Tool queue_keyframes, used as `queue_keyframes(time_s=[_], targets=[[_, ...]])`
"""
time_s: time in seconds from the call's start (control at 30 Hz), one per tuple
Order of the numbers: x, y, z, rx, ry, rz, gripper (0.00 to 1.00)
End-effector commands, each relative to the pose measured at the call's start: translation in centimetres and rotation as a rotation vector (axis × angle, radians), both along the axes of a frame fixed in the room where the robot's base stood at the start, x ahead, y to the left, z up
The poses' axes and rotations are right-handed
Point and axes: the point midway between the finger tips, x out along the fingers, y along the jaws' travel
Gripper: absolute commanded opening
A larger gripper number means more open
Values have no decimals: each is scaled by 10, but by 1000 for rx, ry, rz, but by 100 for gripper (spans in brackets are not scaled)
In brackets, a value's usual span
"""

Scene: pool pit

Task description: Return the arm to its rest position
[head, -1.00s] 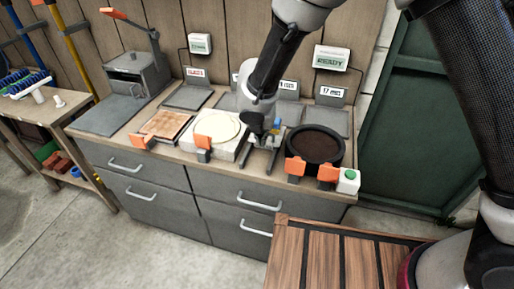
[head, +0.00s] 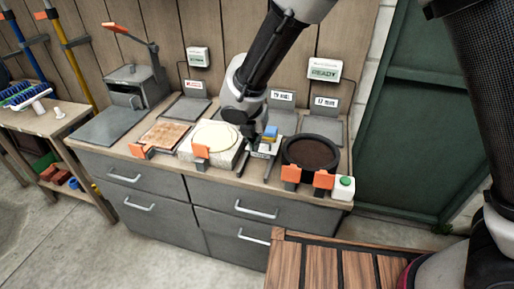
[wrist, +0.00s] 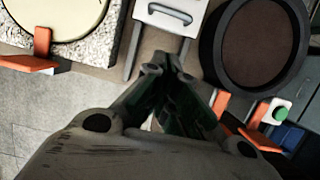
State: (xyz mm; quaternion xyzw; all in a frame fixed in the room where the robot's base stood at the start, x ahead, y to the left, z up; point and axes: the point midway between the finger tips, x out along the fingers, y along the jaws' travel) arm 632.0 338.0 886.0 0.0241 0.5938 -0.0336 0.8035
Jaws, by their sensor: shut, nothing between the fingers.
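My gripper (head: 252,141) hangs over the workbench, between the round cream disc (head: 217,135) and the dark round pan (head: 312,153). In the wrist view my gripper (wrist: 168,62) points at the bench with its fingertips together and nothing between them. Part of a small grey stand (wrist: 168,15) shows just beyond the fingertips. A small blue and yellow item (head: 270,133) sits close to the right of the gripper in the head view. I cannot tell whether the fingers touch anything.
Orange tabs and a white box with a green button (head: 343,187) line the bench's front edge. Grey plates and label signs stand behind. A hinged press (head: 137,85) is at the back left. A slatted wooden top (head: 320,262) lies in front.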

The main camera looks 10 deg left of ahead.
Motion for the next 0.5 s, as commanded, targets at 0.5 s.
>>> queue_keyframes(time_s=[0.5], targets=[[-16,1,49,10,0,-35,0]])
